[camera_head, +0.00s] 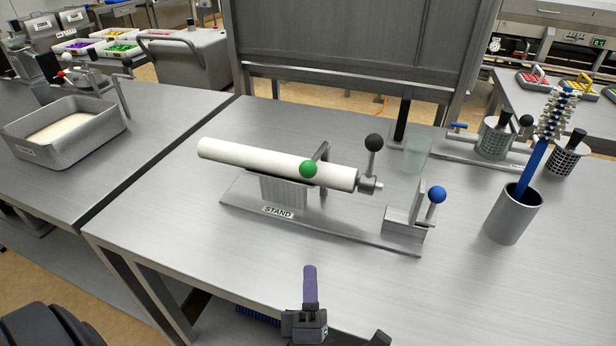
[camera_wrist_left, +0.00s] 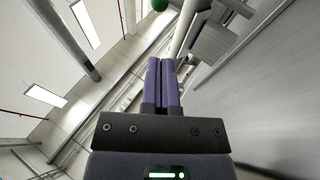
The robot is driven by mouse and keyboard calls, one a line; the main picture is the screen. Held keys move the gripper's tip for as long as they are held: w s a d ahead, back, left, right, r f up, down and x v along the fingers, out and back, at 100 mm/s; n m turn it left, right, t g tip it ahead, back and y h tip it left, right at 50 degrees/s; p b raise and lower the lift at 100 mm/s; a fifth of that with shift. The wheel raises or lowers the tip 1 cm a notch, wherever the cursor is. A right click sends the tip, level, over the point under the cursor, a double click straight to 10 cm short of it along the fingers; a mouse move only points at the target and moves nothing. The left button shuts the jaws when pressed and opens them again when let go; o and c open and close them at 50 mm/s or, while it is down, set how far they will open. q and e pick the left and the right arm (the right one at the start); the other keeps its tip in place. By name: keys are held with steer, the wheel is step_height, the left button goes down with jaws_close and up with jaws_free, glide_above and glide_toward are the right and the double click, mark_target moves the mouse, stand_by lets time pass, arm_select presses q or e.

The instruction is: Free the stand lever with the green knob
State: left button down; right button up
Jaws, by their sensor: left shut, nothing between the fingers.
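The stand (camera_head: 345,228) is a metal plate labelled STAND on the steel table. A long white cylinder (camera_head: 245,154) lies across its support. The green knob (camera_head: 308,169) shows in front of the cylinder, beside a grey lever arm (camera_head: 323,154); how the two join is partly hidden. In the left wrist view the green knob (camera_wrist_left: 160,4) is at the top edge, cut off. My left gripper (camera_head: 309,270) has purple fingers, shut and empty, in front of the stand and apart from the knob. The fingers also show pressed together in the left wrist view (camera_wrist_left: 162,64). My right gripper does not show.
A black knob (camera_head: 374,142) stands at the cylinder's right end, and a blue knob (camera_head: 436,195) on a block at the stand's right. A metal cup (camera_head: 511,219) with a blue-handled brush is further right. The table's front is clear.

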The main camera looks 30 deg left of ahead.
mark_target(307, 169)
arm_select(q)
steer(key=shift+d, duration=0.1)
steer(key=shift+w+a+r, duration=0.2)
steer(key=shift+w+r, duration=0.05)
steer(key=p+x, duration=0.2)
steer(key=x, duration=1.1)
steer(key=shift+w, duration=0.1)
